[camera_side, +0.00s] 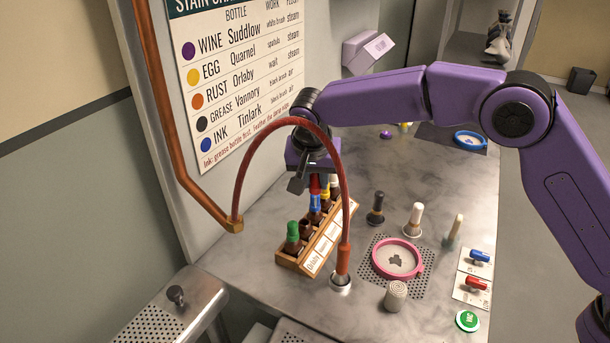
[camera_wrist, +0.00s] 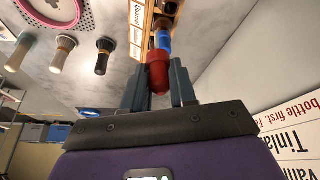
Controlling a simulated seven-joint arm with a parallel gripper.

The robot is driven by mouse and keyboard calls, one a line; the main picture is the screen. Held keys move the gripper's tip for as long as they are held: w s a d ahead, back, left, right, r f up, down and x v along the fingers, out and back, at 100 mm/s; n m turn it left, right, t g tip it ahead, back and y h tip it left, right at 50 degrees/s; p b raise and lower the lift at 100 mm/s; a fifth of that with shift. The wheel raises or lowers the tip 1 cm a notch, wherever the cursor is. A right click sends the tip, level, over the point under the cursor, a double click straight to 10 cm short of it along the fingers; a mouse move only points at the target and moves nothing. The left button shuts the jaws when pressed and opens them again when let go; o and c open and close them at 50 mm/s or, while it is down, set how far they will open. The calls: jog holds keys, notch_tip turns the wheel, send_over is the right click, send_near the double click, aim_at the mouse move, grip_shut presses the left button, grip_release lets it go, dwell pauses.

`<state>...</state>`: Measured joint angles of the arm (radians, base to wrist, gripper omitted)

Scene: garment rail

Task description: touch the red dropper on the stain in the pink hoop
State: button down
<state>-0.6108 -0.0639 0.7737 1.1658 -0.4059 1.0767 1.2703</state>
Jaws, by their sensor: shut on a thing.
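The red dropper (camera_wrist: 158,74) is between my gripper's fingers (camera_wrist: 159,88) in the wrist view, and its red top (camera_side: 314,184) shows below my gripper (camera_side: 310,180) in the side view. My gripper is shut on it, over the wooden bottle rack (camera_side: 290,262). A blue part (camera_wrist: 165,40) shows just beyond the red top; whether the dropper is clear of its bottle cannot be told. The pink hoop (camera_side: 377,270) lies on a perforated plate to the right, with a dark grey stain (camera_side: 395,261) on the cloth inside. The hoop is partly in the wrist view (camera_wrist: 82,22).
The rack holds several bottles, one with a green top (camera_side: 292,230). A red hose (camera_side: 243,172) arches in front of the rack and my gripper. A ribbed grey cylinder (camera_side: 395,296) stands before the hoop.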

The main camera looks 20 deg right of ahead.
jog(key=s+d+f+m+g+h, duration=0.1)
jog(key=s+d+f+m+g, duration=0.1)
jog(key=s+d+m, duration=0.45)
jog(key=s+d+f+m+g+h, duration=0.1)
jog(key=s+d+f+g+h, duration=0.15)
jog(key=d, duration=0.65)
jog(key=shift+t+y, duration=0.25)
jog(key=shift+y, duration=0.2)
jog(key=shift+s+a+f, duration=0.1)
jog(key=shift+f, duration=1.25)
jog(key=shift+s+a+f, duration=0.1)
jog(key=shift+f, duration=1.25)
jog(key=shift+f, duration=0.5)
notch_tip(320, 180, up, 7)
